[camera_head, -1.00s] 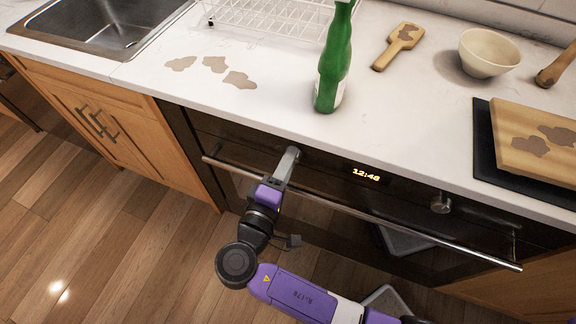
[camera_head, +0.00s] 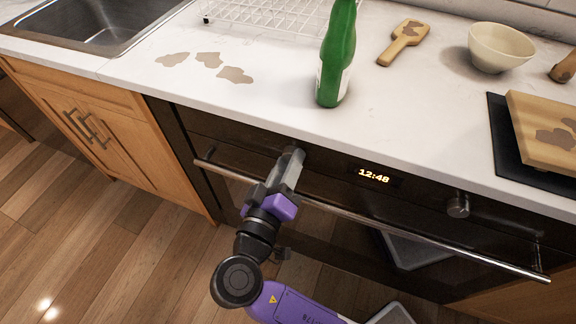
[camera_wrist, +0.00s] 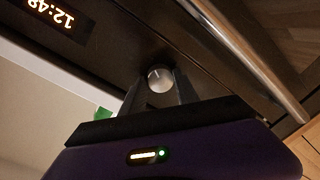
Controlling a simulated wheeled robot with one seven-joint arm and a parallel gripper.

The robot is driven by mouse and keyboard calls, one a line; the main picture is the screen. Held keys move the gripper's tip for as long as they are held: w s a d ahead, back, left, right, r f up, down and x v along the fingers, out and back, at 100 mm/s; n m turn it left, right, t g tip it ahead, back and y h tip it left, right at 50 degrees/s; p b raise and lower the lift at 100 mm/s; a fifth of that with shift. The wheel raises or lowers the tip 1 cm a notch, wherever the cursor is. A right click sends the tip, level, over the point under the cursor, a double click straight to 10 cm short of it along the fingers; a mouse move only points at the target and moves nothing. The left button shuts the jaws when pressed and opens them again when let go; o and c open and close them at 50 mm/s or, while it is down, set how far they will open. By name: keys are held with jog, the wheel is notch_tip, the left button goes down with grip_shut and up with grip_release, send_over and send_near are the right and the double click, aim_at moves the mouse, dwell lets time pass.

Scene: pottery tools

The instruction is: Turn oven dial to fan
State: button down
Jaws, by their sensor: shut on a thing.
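The oven (camera_head: 330,195) has a black front panel with a lit clock reading 12:48. My gripper (camera_head: 295,157) reaches over the oven handle to the left end of the panel. In the wrist view the left oven dial (camera_wrist: 159,78), a round silver knob with a pale mark, sits between the fingertips of my gripper (camera_wrist: 158,85), which is shut on it. In the head view that dial is hidden by the fingers. A second silver dial (camera_head: 458,206) is right of the clock, untouched. No fan symbol is readable.
The long metal oven handle (camera_head: 400,234) runs just below the panel, under my gripper. A green bottle (camera_head: 336,60) stands on the counter (camera_head: 250,110) above. A wooden board (camera_head: 545,125) and bowl (camera_head: 500,47) are at right.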

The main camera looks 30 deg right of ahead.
jog(key=shift+f, duration=0.1)
dwell(0.3)
jog(key=c, duration=0.9)
grip_release()
jog(key=shift+v, duration=3.95)
